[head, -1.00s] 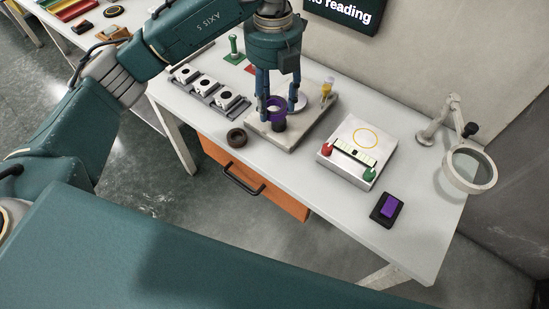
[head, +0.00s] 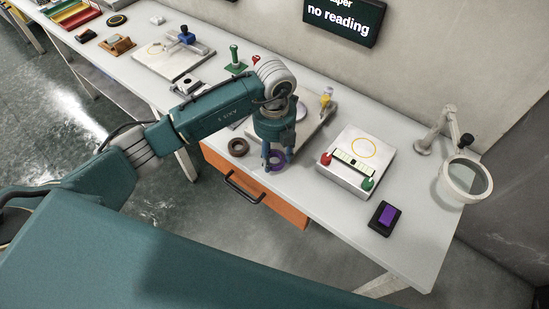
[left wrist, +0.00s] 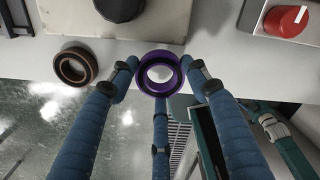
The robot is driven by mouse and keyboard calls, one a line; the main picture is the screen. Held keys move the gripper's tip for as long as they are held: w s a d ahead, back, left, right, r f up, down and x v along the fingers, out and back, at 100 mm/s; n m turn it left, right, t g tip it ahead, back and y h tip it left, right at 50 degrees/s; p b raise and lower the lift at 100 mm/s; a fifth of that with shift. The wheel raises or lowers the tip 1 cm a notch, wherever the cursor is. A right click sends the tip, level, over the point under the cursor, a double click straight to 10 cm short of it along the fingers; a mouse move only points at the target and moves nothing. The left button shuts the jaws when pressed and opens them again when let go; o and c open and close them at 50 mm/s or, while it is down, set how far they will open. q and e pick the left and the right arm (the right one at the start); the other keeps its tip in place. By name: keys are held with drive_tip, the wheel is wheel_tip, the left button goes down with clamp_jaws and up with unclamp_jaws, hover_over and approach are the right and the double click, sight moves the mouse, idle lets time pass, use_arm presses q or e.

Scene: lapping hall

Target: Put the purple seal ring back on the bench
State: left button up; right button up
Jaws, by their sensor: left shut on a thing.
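The purple seal ring (head: 276,166) is between the fingertips of my left gripper (head: 278,160), low over the front edge of the white bench (head: 330,205). The ring overlaps the bench's front edge in that view. I cannot tell whether it touches the bench. My right gripper is not in view.
A brown ring (head: 238,147) lies left of the gripper. Behind is a grey plate (head: 308,130). Right are a white tester (head: 345,180) with red and green knobs, a purple switch (head: 387,216) and a magnifier (head: 465,180). Below the edge is an orange drawer (head: 285,206).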

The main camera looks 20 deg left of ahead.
use_arm(q)
wheel_tip(320, 180, down, 3)
drive_tip(key=shift+r, duration=0.1)
drive_tip(key=shift+f, duration=0.25)
drive_tip(key=o, duration=1)
drive_tip(key=shift+r, duration=0.1)
drive_tip(key=shift+o, duration=0.8)
drive_tip(key=shift+r, duration=0.1)
